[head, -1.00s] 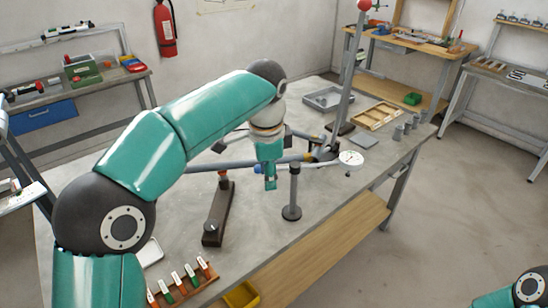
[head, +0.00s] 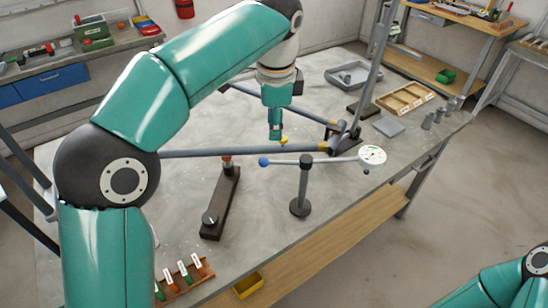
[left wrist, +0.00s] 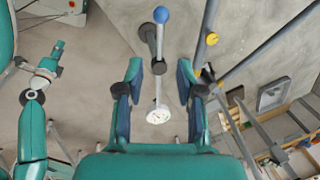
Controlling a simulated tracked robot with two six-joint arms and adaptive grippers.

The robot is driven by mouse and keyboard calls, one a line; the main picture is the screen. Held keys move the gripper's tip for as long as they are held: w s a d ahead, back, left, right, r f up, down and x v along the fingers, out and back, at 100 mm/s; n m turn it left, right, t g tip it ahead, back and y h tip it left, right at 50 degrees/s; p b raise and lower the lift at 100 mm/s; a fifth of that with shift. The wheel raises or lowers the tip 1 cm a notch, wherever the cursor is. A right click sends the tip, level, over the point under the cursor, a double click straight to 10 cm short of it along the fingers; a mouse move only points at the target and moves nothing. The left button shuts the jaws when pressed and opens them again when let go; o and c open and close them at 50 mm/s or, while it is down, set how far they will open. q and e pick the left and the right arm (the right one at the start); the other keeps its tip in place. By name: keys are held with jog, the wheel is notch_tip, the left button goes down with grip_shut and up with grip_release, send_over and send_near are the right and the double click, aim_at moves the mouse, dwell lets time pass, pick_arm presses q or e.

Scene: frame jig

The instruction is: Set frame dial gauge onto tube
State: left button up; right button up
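The dial gauge has a thin pale arm, a blue ball (head: 264,162) at one end and a white round dial (head: 372,156) at the other. It rests across the top of a dark upright stand (head: 302,188). The long grey frame tube (head: 220,153) runs behind it. My left gripper (head: 275,137) points down beyond the tube in the head view, empty. In the left wrist view its fingers (left wrist: 161,78) are spread, with the dial (left wrist: 159,116) and gauge arm showing between them, apart from them. My right gripper (left wrist: 52,58) shows small in the left wrist view; its fingers are unclear.
A yellow knob (head: 284,140) is near the tube. A grey post (head: 380,50), a wooden tray (head: 405,98) and several grey cylinders (head: 440,115) are farther right. A yellow bin (head: 248,285) is at the front.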

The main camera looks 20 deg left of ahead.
aim_at(275, 161)
pick_arm(q)
jog(key=f, duration=0.4)
jog(key=w+f, duration=0.1)
jog(key=f, duration=0.3)
jog(key=w+f, duration=0.1)
jog(key=f, duration=0.4)
jog(key=shift+w+a, duration=0.2)
jog(key=shift+a, duration=0.1)
jog(key=shift+c, duration=0.3)
grip_shut()
jog(key=shift+r, duration=0.1)
jog(key=shift+a, duration=0.15)
